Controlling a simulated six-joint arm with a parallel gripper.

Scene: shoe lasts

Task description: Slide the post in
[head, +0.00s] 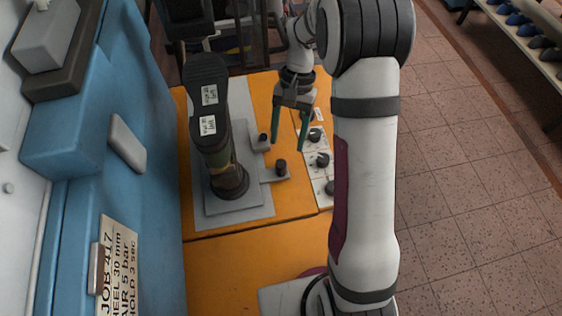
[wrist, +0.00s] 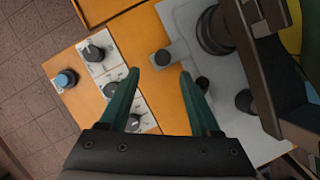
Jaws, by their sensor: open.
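A short black post (head: 281,167) stands on a grey slide bar that sticks out to the right from the grey fixture plate (head: 250,213). In the wrist view the black post (wrist: 162,57) appears just beyond the fingertips, near the gap between them. A second black post (head: 263,138) stands on a grey block closer to the fixture. My gripper (head: 287,146) has green fingers, points down and is open. It is above the slide area, with nothing between its fingers; its fingertips (wrist: 159,72) also show in the wrist view. I cannot tell their exact height.
A tall dark upright form (head: 209,110) with white labels stands on the plate, left of my gripper. White panels with black dials (head: 322,160) lie to the right. A blue machine body (head: 130,190) borders the left.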

